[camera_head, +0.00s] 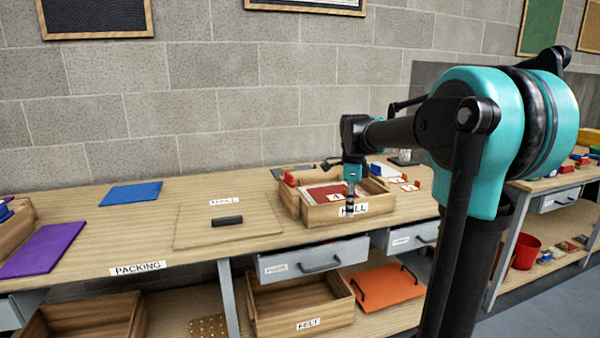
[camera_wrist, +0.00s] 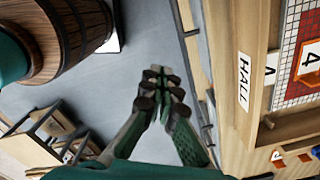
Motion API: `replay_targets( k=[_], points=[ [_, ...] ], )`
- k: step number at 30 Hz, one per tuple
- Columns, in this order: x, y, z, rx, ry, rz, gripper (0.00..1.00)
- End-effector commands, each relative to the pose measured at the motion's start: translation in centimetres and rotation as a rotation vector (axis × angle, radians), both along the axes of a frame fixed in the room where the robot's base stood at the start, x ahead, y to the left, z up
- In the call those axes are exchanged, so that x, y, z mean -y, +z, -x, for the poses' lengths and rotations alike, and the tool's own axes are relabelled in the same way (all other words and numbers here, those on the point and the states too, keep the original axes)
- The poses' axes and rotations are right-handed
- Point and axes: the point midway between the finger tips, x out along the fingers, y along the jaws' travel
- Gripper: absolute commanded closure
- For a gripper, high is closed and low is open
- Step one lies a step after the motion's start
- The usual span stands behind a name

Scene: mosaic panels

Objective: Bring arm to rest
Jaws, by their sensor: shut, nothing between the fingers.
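My arm reaches out over the bench from the right in the head view. My gripper (camera_head: 350,203) hangs down at the front of the wooden HALL box and hides part of its label. In the wrist view the gripper's fingers (camera_wrist: 160,82) are shut with nothing between them, seen against the grey floor. The box also shows at the right of the wrist view (camera_wrist: 252,128), to the side of the fingers.
The wooden bench (camera_head: 90,228) carries a blue mat (camera_head: 131,193), a purple mat (camera_head: 43,249) and a black block (camera_head: 227,220) on a board. Drawers (camera_head: 312,260) sit under its front edge. A barrel (camera_wrist: 70,40) stands on the floor in the wrist view.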

Motion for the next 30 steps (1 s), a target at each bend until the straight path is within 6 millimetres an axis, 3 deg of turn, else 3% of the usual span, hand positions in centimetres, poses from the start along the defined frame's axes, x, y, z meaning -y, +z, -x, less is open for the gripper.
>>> replay_targets(
  k=[11,20,25,30],
  points=[
    [0.5,-2.0,1.7,0.035,0.165,0.0,1.0],
    [1.4,-5.3,4.6,0.091,0.435,0.013,1.0],
    [2.0,-8.5,7.7,0.142,0.693,0.043,1.0],
    [2.9,-12.9,12.5,0.207,1.055,0.11,1.0]
  ],
)
